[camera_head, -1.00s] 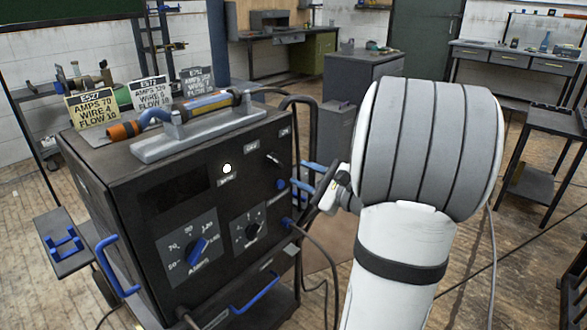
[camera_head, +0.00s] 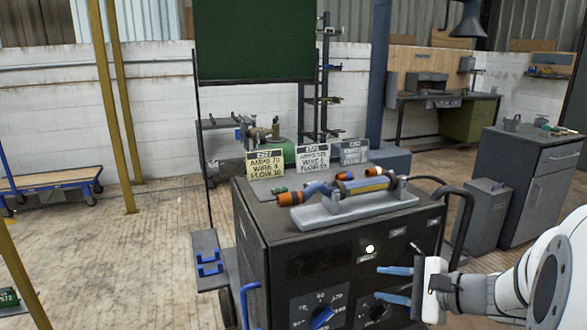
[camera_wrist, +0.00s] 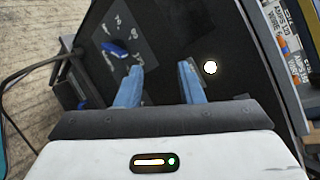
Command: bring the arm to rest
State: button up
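My gripper (camera_head: 379,284) is at the lower right of the head view, with blue fingers pointing left in front of the black welding machine's front panel (camera_head: 290,265). The fingers are apart with nothing between them. In the wrist view my gripper (camera_wrist: 161,70) is open and empty, facing the same dark panel. A blue knob (camera_wrist: 115,48) is left of the fingers and a lit white lamp (camera_wrist: 210,67) is right of them. My white arm comes in from the right edge of the head view. I cannot tell how far the fingertips are from the panel.
A torch (camera_head: 345,188) lies on a grey holder on the machine, in front of several cards, one a yellow card (camera_head: 266,164). A blue handle (camera_head: 250,305) juts from the machine's left. A grey cabinet (camera_head: 530,180) stands right. The wooden floor (camera_head: 110,265) at left is mostly clear.

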jog(key=s+a+r+n+g+h+p, duration=0.3)
jog(key=s+a+r+n+g+p, duration=0.2)
jog(key=s+a+n+g+p, duration=0.3)
jog(key=s+d+r+n+t+h+p, duration=0.1)
jog(key=s+d+r+n+h+p, duration=0.2)
jog(key=s+r+n+h+p, duration=0.3)
jog(key=shift+r+n+h+p, duration=0.3)
jog(key=shift+r+n+h, duration=0.3)
jog(key=shift+n, duration=0.5)
